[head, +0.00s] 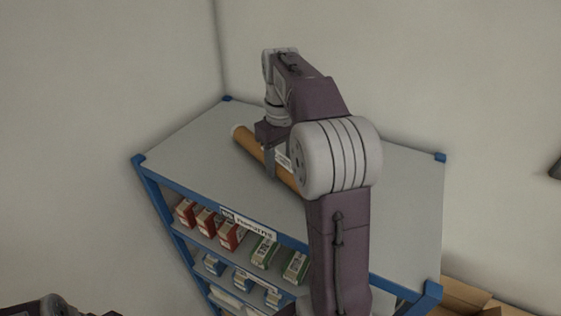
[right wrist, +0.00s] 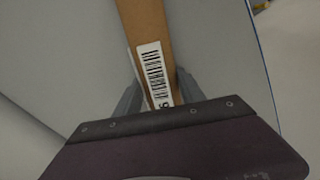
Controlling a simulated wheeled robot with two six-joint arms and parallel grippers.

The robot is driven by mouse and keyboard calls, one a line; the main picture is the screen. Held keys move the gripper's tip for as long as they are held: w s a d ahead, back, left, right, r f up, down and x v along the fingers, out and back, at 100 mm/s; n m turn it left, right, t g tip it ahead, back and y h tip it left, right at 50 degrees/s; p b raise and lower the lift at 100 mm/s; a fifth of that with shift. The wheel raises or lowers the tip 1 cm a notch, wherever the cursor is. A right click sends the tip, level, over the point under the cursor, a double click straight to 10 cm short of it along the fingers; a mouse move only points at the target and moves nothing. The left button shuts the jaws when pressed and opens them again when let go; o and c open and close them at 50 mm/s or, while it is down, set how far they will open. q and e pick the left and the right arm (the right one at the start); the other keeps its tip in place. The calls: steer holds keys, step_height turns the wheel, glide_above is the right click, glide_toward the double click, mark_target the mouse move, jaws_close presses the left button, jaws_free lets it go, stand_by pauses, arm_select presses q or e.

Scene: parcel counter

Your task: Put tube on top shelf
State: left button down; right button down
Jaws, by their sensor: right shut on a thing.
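The tube (head: 250,144) is a brown cardboard cylinder with a pale end cap and a white barcode label. It lies lengthwise at or just above the grey top shelf (head: 190,157) of the blue-framed rack; I cannot tell whether it touches. My right gripper (head: 270,168) reaches over the shelf and is shut on the tube. In the right wrist view the tube (right wrist: 150,35) runs between the two fingers (right wrist: 158,95), with its label facing the camera. The near end of the tube is hidden behind my right arm. My left gripper does not show.
Lower shelves hold red-and-white boxes (head: 231,236), green-and-white boxes (head: 265,253) and small blue boxes (head: 213,264). Walls stand close behind the rack. An open cardboard box (head: 462,297) is at the lower right. The top shelf is otherwise clear.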

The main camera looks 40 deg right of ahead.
mark_target(282, 156)
steer(key=shift+w+d+f, duration=0.1)
steer(key=shift+w+d, duration=0.1)
steer(key=shift+d, duration=0.05)
steer(key=c, duration=0.7)
jaws_free()
steer(key=shift+w+d+f, duration=0.15)
steer(key=shift+w+d, duration=0.05)
steer(key=shift+d, duration=0.15)
steer(key=shift+s+a+r, duration=0.3)
steer(key=shift+a, duration=0.15)
steer(key=r, duration=0.6)
steer(key=shift+w+d+r, duration=0.2)
steer(key=shift+d+r, duration=0.05)
steer(key=shift+r, duration=0.05)
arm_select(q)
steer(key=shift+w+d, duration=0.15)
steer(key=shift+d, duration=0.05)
arm_select(e)
steer(key=shift+s+a+r, duration=0.15)
steer(key=shift+r, duration=0.2)
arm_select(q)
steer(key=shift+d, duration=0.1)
